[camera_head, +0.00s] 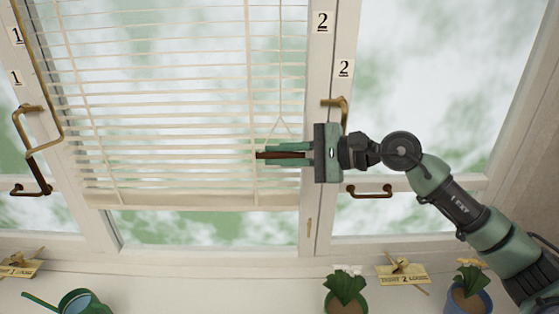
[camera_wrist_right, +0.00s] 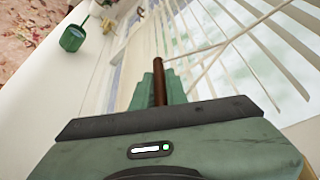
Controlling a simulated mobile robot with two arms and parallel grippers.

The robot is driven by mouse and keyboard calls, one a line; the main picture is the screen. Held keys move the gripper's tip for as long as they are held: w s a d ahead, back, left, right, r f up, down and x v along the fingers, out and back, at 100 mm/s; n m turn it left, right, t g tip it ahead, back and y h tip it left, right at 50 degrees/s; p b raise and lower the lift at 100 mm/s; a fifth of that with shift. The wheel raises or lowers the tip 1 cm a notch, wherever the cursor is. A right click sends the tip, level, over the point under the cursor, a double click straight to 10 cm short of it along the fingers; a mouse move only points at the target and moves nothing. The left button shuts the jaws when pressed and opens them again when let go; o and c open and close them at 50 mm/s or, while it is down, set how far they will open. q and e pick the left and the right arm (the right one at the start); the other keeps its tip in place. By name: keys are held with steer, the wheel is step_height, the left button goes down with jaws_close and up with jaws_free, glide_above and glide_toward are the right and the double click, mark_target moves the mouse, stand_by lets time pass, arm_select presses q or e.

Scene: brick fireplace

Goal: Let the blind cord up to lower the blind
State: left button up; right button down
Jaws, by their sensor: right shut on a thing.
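The white slatted blind (camera_head: 160,115) hangs over the middle window, its bottom rail (camera_head: 200,201) a little above the lower window frame. A thin pale cord (camera_head: 281,95) runs down the blind's right part and splits into a triangle above a brown wooden bar handle (camera_head: 285,155). My right gripper (camera_head: 262,155) reaches in from the right and is shut on this handle, which lies lengthwise between its green fingers. In the right wrist view, the brown handle (camera_wrist_right: 158,80) sticks out past the fingers, with pale cord strands beside it. My left gripper is not in view.
Brass window handles stand at the left (camera_head: 28,135) and right (camera_head: 340,103) of the blind. On the sill are a green watering can (camera_head: 80,302), two potted plants (camera_head: 345,290) (camera_head: 468,290) and tagged wooden pieces (camera_head: 402,271). The glass below the blind is clear.

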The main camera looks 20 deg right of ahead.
mark_target(281, 153)
step_height(281, 153, up, 11)
steer(key=shift+r+p, duration=0.1)
steer(key=shift+p, duration=0.85)
steer(key=c, duration=1.4)
jaws_free()
steer(key=shift+c, duration=0.2)
steer(key=b+v, duration=0.4)
steer(key=v, duration=0.3)
steer(key=shift+s+d, duration=0.2)
steer(key=shift+d, duration=0.1)
